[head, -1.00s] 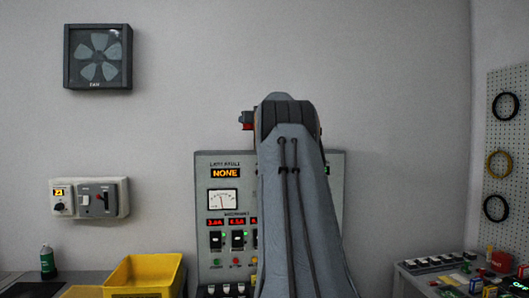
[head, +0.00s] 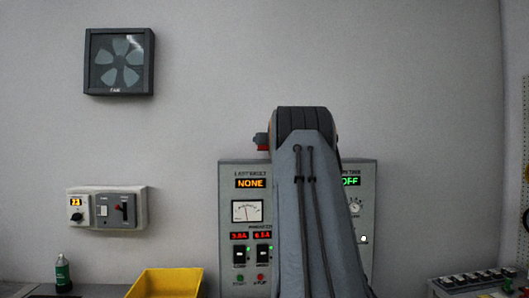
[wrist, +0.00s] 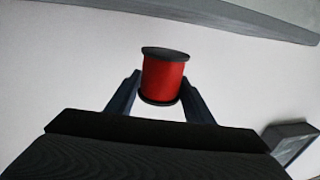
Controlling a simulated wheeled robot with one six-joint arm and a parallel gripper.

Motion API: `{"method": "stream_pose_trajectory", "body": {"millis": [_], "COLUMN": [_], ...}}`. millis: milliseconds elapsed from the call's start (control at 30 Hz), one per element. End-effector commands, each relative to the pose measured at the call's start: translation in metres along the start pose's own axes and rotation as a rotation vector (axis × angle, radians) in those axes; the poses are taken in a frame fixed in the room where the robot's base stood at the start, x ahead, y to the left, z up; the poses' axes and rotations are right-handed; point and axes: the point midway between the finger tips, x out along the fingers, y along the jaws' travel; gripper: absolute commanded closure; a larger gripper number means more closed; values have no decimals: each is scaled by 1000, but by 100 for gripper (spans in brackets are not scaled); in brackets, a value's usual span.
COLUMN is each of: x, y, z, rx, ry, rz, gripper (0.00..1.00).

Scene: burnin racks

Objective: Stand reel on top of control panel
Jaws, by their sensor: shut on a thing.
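The reel (wrist: 163,76) is a red spool with dark round flanges, held between the two dark fingers of my gripper (wrist: 160,92) in the wrist view. The gripper is shut on it, with pale wall behind. The control panel (head: 228,210) is a grey upright box with lit displays in the middle of the head view. My arm stands in front of it and hides its centre. A small red and dark piece shows left of my arm's top, above the panel's top edge; I cannot tell if it is the reel.
A fan (head: 120,62) and a switch box (head: 107,208) are on the wall at left. A yellow bin (head: 165,284) and a green bottle (head: 62,273) stand at lower left. A bench with a row of switches (head: 475,278) is at lower right.

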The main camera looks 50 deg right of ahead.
Motion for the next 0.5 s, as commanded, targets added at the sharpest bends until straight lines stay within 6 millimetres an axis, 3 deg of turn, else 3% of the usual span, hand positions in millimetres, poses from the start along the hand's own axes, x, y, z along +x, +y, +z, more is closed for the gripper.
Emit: {"method": "stream_pose_trajectory", "body": {"millis": [300,500], "x": [0,0], "y": [-1,0], "z": [37,39], "rx": [1,-1], "ry": [0,2], "rz": [-2,-1], "gripper": [83,83]}}
